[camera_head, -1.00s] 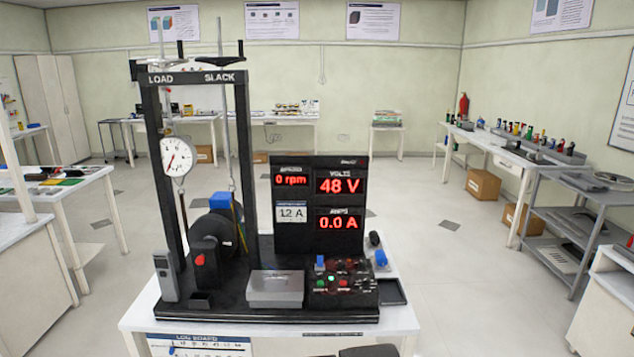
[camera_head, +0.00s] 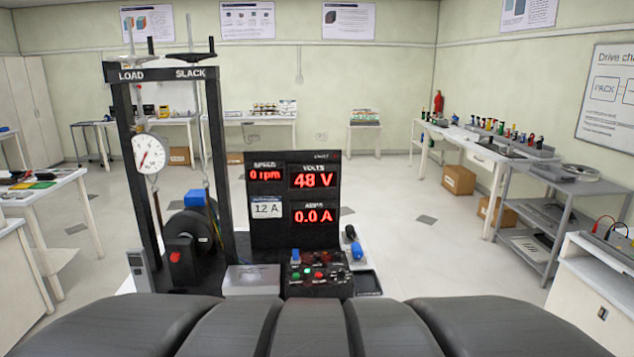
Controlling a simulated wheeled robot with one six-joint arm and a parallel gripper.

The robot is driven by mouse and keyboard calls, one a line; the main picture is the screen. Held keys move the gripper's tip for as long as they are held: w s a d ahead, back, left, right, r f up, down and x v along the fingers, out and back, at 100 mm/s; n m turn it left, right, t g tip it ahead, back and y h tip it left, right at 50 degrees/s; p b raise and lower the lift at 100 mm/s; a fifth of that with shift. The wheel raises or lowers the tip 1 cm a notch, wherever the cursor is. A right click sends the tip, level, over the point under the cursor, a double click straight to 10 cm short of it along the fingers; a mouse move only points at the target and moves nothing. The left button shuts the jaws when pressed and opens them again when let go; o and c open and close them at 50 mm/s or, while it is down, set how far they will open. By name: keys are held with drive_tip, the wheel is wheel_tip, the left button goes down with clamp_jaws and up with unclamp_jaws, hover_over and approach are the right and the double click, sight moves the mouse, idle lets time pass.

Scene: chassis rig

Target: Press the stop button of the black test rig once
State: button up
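The black test rig (camera_head: 121,130) stands on a white table, with a frame marked LOAD and SLACK. Its display board (camera_head: 265,232) reads 0 rpm, 48 V and 0.0 A. At its front right is a small control panel (camera_head: 318,289) with a lit green button (camera_head: 306,272) and a red button (camera_head: 320,274) just right of it. The labels are too small to read. Another red knob (camera_head: 175,257) is on a black box at the left. Large dark grey rounded shapes, parts of my own body, fill the bottom edge and hide the table front. I cannot make out my gripper fingers.
A grey box (camera_head: 251,280) sits left of the panel. A blue-tipped item (camera_head: 357,251) and a black tray (camera_head: 368,283) lie to its right. A grey shelf cart (camera_head: 545,210) and white bench (camera_head: 470,150) stand at right.

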drive_tip(key=shift+s+d+f, duration=0.2)
drive_tip(key=shift+s+f, duration=0.05)
